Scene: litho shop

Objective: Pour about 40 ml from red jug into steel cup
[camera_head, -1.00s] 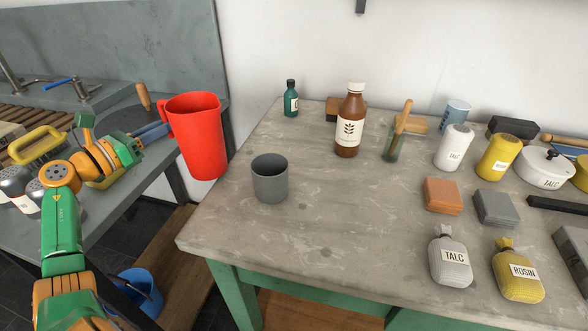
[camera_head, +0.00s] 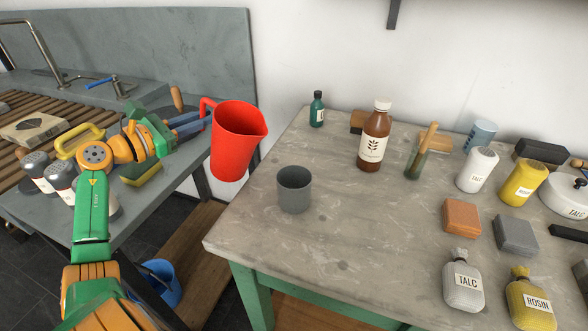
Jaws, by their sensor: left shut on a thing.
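The red jug (camera_head: 236,143) is held up in the air, left of the table's left edge in the picture. It is tilted a little, with its spout toward the right and its handle on the left. My left gripper (camera_head: 204,121) is shut on the red jug at its handle side. The grey steel cup (camera_head: 294,191) stands upright on the table near its left edge, to the right of and below the jug. The jug and the cup are apart. The jug's contents are hidden. My right gripper is not in view.
The worn grey table (camera_head: 330,240) has free room in front of the cup. A brown bottle (camera_head: 374,138), a small green bottle (camera_head: 317,109) and a glass with a wooden-handled tool (camera_head: 416,158) stand behind. Talc and rosin containers crowd the right. A sink bench (camera_head: 160,190) is on the left.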

